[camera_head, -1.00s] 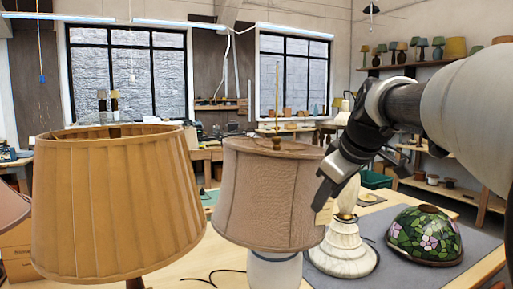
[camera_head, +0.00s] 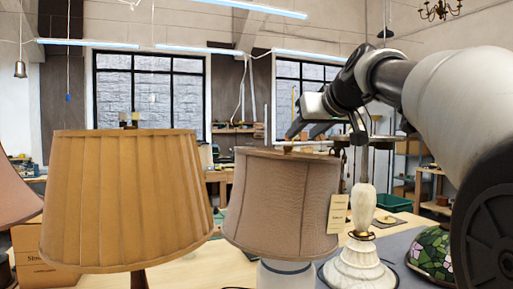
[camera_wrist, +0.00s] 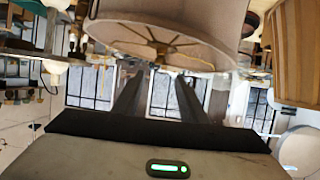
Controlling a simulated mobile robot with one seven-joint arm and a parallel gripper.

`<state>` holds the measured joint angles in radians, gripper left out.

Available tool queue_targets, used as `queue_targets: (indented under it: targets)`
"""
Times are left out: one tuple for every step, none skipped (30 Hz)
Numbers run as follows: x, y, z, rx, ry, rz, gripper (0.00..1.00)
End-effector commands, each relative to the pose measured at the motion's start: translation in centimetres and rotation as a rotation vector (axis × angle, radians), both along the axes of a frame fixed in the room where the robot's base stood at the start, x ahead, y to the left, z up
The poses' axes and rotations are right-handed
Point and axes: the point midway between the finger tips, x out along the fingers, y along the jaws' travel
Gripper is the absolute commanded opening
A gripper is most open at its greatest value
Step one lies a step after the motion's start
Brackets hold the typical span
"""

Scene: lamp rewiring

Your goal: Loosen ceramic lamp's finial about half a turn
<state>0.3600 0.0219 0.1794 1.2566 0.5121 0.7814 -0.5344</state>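The ceramic lamp has a taupe drum shade (camera_head: 280,203) and a white base (camera_head: 285,273), whose lower part is cut off by the frame. Its small finial (camera_head: 287,149) sits at the top middle of the shade. My gripper (camera_head: 303,133) is above the shade top, slightly right of the finial and apart from it, with its fingers pointing down and left. In the wrist view the two dark fingers (camera_wrist: 155,80) stand apart with nothing between them. A shade with radial spokes (camera_wrist: 160,40) shows beyond them; the finial is hard to make out there.
A pleated tan lampshade (camera_head: 128,200) stands close on the left. A pale marble lamp (camera_head: 361,225) stands right of the ceramic lamp, and a stained-glass shade (camera_head: 430,252) sits farther right, partly behind my arm. A paper tag (camera_head: 338,213) hangs by the taupe shade.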

Motion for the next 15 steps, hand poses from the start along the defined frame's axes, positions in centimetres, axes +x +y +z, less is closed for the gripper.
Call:
queue_targets:
  targets:
    - [1.1, 0.3, -0.5, 0.001, 0.004, 0.002, 0.39]
    - [1.7, 0.4, -0.7, 0.001, 0.004, 0.002, 0.39]
    - [2.6, 0.5, -1.1, 0.001, 0.004, 0.002, 0.39]
    - [3.1, 0.7, -1.3, -0.001, 0.004, 0.003, 0.39]
    - [3.7, 0.9, -1.6, 0.0, 0.003, 0.003, 0.39]
    - [4.5, 1.0, -1.9, 0.001, 0.003, 0.004, 0.39]
    - [5.1, 1.1, -2.2, 0.0, 0.005, 0.003, 0.39]
    - [5.7, 1.3, -2.4, 0.0, 0.003, 0.003, 0.39]
    - [6.5, 1.4, -2.7, 0.0, 0.003, 0.004, 0.39]
    - [7.0, 1.6, -2.9, -0.001, 0.003, 0.004, 0.39]
    - [7.6, 1.6, -3.2, -0.001, 0.004, 0.004, 0.39]
    - [8.2, 1.7, -3.4, -0.001, 0.002, 0.002, 0.39]
    - [8.6, 1.9, -3.6, 0.0, 0.003, 0.002, 0.39]
    - [9.0, 2.0, -3.8, -0.001, 0.003, 0.002, 0.39]
    - [9.5, 2.0, -4.0, -0.002, 0.003, 0.003, 0.39]
